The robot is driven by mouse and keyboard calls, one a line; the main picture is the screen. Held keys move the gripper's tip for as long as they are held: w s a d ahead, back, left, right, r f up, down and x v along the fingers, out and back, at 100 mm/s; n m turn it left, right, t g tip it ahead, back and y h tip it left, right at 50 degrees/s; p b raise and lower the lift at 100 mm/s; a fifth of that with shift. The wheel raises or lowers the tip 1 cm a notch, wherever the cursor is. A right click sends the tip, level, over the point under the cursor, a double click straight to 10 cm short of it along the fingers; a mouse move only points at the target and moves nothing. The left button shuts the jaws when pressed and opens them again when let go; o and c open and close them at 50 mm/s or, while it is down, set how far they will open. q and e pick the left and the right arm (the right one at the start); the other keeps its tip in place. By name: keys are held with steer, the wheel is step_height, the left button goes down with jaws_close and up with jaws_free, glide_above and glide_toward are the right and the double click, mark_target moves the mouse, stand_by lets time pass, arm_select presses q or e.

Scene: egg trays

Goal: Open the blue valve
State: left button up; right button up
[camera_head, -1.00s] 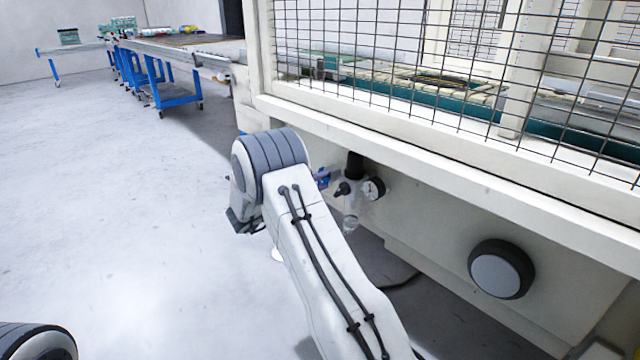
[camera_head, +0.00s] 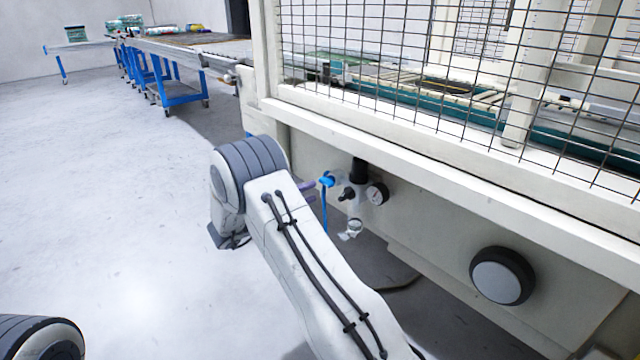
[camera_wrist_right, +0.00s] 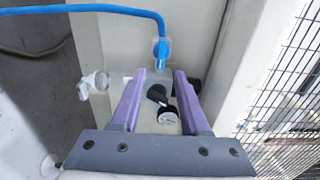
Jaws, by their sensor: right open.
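The blue valve (camera_head: 327,180) sits on the left end of the regulator assembly on the machine's side, with a blue hose hanging below it. In the wrist view, the blue valve (camera_wrist_right: 160,50) lies just beyond the fingertips, roughly between them in the picture, with the hose running off to the left. My right gripper (camera_wrist_right: 159,73) is open with nothing between its purple fingers. In the head view, the right gripper (camera_head: 306,187) shows only as a bit of purple left of the valve, mostly hidden by my arm. No contact is visible. My left gripper is out of view.
A pressure gauge (camera_head: 377,194), a black knob (camera_head: 346,194) and a clear bowl (camera_head: 351,230) sit close by the valve. The machine's beige frame and wire mesh (camera_head: 420,60) rise above. The floor at left is clear.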

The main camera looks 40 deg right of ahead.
steer(key=shift+s+a+p, duration=0.15)
steer(key=shift+a+p, duration=0.35)
steer(key=shift+a, duration=1.75)
